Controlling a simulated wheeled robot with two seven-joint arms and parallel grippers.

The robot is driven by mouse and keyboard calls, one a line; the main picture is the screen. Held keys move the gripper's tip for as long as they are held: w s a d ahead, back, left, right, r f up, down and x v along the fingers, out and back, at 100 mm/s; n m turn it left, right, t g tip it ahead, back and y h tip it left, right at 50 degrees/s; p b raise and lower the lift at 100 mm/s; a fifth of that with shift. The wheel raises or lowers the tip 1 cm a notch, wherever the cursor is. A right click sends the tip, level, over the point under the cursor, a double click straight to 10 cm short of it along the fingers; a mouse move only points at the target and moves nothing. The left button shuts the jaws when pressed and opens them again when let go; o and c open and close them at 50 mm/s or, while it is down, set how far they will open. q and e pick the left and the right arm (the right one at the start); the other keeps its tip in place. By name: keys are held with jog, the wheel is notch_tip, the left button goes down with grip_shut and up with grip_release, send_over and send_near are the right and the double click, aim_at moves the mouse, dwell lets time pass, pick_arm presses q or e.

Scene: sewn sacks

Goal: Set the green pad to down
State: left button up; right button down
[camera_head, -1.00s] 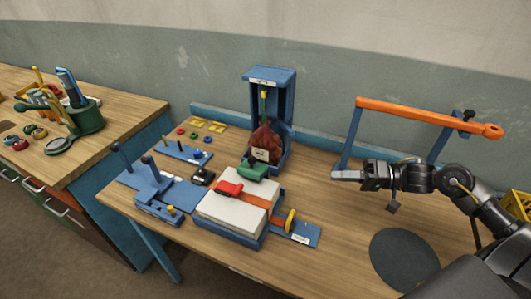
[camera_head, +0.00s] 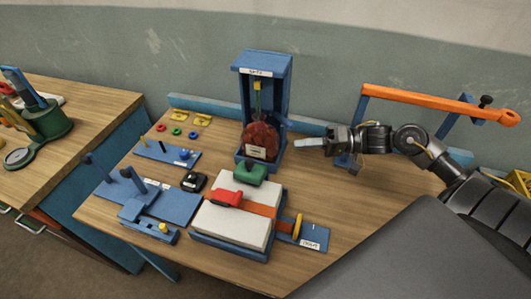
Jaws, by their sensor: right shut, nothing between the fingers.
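The green pad (camera_head: 250,173) sits at the front foot of the tall blue stand (camera_head: 284,100), just behind the white block; its exact setting is hard to tell. Inside the stand hangs a dark red sack (camera_head: 261,135) with a white label, under a yellow piece (camera_head: 258,88). My right gripper (camera_head: 298,143) comes in from the right, shut and empty, its tips pointing left near the stand's right side. It is above and to the right of the green pad, apart from it. My left gripper is out of view.
A white block (camera_head: 225,222) with an orange strap and red clip (camera_head: 227,198) lies in front of the pad. An orange bar on a blue frame (camera_head: 440,106) stands behind my right arm. Blue fixtures (camera_head: 170,200) and small rings fill the left; the right tabletop is fairly clear.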

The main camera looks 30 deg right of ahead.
aim_at(265, 166)
jog(key=p+x, duration=0.1)
jog(key=x, duration=0.2)
jog(key=s+x, duration=0.1)
jog(key=x, duration=0.2)
jog(key=p+x, duration=0.1)
jog(key=x, duration=0.3)
jog(key=shift+s+a+f+p, duration=0.2)
jog(key=shift+a+f+p, duration=0.1)
jog(key=shift+a+f, duration=0.1)
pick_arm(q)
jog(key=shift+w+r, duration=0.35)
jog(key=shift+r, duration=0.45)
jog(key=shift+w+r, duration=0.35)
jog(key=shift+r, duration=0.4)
pick_arm(e)
jog(key=shift+s+a+f, duration=0.1)
jog(key=shift+a+f, duration=0.15)
jog(key=shift+a, duration=0.15)
jog(key=shift+a, duration=0.1)
